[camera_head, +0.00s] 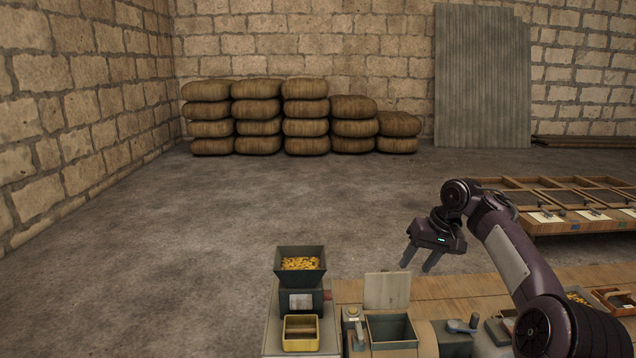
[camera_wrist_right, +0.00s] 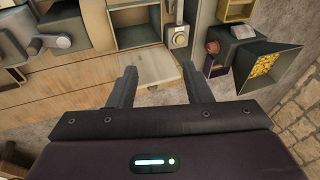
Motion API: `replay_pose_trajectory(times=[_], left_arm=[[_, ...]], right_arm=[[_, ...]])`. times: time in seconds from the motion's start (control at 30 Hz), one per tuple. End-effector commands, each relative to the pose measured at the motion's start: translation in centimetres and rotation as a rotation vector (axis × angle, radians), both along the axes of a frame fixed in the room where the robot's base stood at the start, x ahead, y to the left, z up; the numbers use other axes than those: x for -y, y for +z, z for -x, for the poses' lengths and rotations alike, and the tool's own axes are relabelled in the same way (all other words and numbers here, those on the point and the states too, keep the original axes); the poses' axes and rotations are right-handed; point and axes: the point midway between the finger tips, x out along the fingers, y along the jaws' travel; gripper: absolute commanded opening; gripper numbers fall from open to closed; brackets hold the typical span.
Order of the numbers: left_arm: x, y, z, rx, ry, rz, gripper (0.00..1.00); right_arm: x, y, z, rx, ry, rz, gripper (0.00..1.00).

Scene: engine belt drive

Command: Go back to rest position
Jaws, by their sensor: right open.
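My right gripper (camera_head: 419,262) hangs above the workbench at the right of the head view, its arm coming in from the lower right. Its two fingers are apart with nothing between them. In the right wrist view the open gripper (camera_wrist_right: 159,75) shows both fingers over the bench, with a pale open lid behind them. My left gripper is not in the head view.
The wooden bench (camera_head: 460,290) bears a dark hopper (camera_head: 300,256) of yellow pieces, a yellow bin (camera_head: 287,334), an open box (camera_head: 391,330) with a raised lid (camera_head: 387,290), and a grey machine (camera_head: 452,338). A framed table (camera_head: 560,228) stands right. Sacks (camera_head: 305,108) line the back wall.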

Motion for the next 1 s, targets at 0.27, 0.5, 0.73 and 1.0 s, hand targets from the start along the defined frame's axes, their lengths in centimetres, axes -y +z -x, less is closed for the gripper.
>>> replay_pose_trajectory(times=[0.27,0.5,0.73,1.0], left_arm=[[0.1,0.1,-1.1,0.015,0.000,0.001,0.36],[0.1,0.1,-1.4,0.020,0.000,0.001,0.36],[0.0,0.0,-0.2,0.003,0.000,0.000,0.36],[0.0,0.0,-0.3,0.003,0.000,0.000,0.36]], right_arm=[[2.3,-3.9,0.2,-0.006,-0.048,0.050,0.45],[4.9,-8.9,1.4,-0.009,-0.100,0.127,0.45],[7.6,-16.0,5.3,-0.006,-0.140,0.252,0.45],[7.1,-22.8,14.9,0.031,-0.109,0.396,0.45]])
